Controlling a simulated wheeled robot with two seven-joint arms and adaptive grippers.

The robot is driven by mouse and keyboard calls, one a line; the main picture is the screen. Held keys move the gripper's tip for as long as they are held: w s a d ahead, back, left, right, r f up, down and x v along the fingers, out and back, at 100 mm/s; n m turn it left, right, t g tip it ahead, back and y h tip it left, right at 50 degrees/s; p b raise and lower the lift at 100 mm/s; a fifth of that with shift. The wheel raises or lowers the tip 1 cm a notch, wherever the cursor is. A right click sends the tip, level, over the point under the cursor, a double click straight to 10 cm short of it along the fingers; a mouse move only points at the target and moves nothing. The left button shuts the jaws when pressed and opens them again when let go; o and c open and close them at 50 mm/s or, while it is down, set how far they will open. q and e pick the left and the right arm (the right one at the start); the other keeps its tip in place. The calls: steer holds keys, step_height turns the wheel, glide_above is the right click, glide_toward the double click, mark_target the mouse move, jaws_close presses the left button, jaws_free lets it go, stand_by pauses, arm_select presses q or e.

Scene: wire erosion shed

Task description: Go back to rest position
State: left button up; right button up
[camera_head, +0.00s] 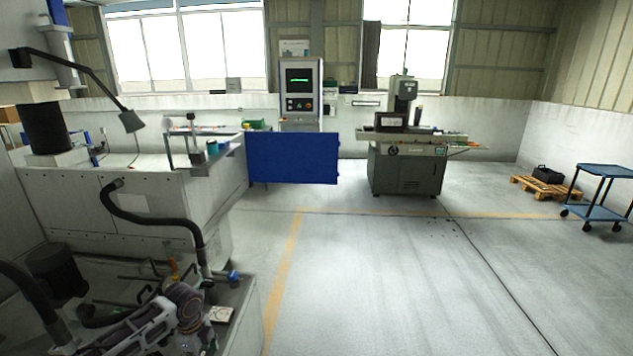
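Neither of my grippers can be made out in the head view. No arm of mine is clearly recognisable in front of the scene. At the lower left, a cluttered grey bench (238,318) carries pale and dark mechanical parts (150,325), too tangled to tell apart. The task names no object to handle.
A large pale machine (75,205) with a black hose (150,215) stands at the left. A blue panel (293,158), a control cabinet (300,92) and a grey-green machine (407,172) stand ahead. A blue cart (605,172) and pallet (540,188) are right. The central floor is clear.

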arm_select(q)
steer(key=s+d+f+n+t+h, duration=0.1)
steer(key=s+d+n, duration=0.2)
steer(key=s+d, duration=0.35)
steer(key=s+d+n+t+h, duration=0.15)
steer(key=s+d, duration=0.25)
steer(key=d, duration=0.6)
steer(key=s+a+r+n+y, duration=0.1)
steer(key=s+a+r+n, duration=0.2)
steer(key=s+n, duration=0.3)
steer(key=s+a+r+n+y, duration=0.2)
steer(key=s+a+n, duration=0.1)
steer(key=s+n, duration=0.35)
step_height(320, 180, down, 33)
steer(key=s, duration=0.2)
steer(key=s+a+f+g, duration=0.1)
steer(key=s+a+f, duration=0.1)
steer(key=s+f, duration=0.7)
steer(key=s+a+f, duration=0.2)
steer(key=s+f, duration=0.8)
steer(key=s, duration=0.3)
steer(key=shift+a+f+g, duration=0.2)
steer(key=shift+f+g, duration=0.1)
steer(key=shift+g, duration=0.05)
